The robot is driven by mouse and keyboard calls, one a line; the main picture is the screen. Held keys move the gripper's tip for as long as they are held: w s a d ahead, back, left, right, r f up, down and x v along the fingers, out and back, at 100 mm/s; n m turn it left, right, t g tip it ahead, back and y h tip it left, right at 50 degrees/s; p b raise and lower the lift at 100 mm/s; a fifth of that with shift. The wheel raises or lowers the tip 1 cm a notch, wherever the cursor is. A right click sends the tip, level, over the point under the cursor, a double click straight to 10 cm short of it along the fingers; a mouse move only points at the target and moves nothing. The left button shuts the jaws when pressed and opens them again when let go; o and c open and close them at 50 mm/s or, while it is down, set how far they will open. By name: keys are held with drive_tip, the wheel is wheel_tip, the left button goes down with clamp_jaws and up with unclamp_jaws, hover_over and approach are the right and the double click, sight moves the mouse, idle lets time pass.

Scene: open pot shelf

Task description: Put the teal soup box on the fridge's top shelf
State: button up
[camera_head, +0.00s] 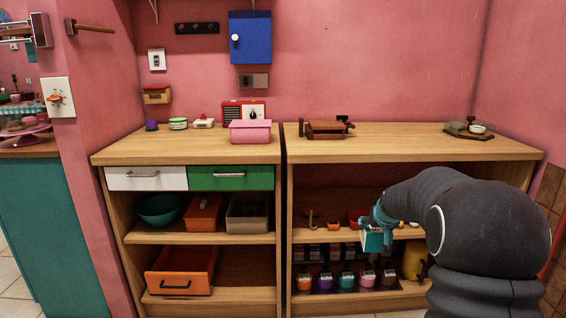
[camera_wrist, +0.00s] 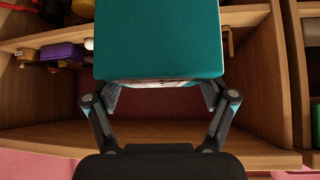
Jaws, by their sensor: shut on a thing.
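The teal soup box (camera_head: 373,240) is held in front of the right shelf unit in the head view. In the wrist view the teal soup box (camera_wrist: 158,40) fills the upper middle, with a plain teal face toward the camera. My gripper (camera_wrist: 158,92) is shut on it, with one finger at each side. In the head view my gripper (camera_head: 382,217) is small and partly hidden by my arm. No fridge can be made out in either view.
The right open shelf unit (camera_head: 420,156) holds several small pots and a yellow container (camera_head: 414,260). The left unit (camera_head: 110,158) has a white drawer (camera_head: 146,179), a green drawer (camera_head: 231,178) and an orange bin (camera_head: 182,270). A pink box (camera_head: 250,132) stands on top.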

drive_tip(key=shift+n, duration=0.3)
drive_tip(key=s+a+f, duration=0.2)
drive_tip(key=f, duration=0.2)
drive_tip(key=s+a+f, duration=0.2)
drive_tip(key=s+f, duration=0.1)
drive_tip(key=f, duration=0.2)
drive_tip(key=s+a+f, duration=0.2)
drive_tip(key=a+f, duration=0.1)
drive_tip(key=f, duration=0.2)
drive_tip(key=shift+s, duration=0.15)
drive_tip(key=shift+c, duration=0.3)
drive_tip(key=s+a+f+y, duration=0.1)
drive_tip(key=s+a+f, duration=0.4)
drive_tip(key=s, duration=0.3)
drive_tip(key=shift+s+f+n, duration=0.15)
drive_tip(key=shift+f+n, duration=0.15)
drive_tip(key=shift+f, duration=0.5)
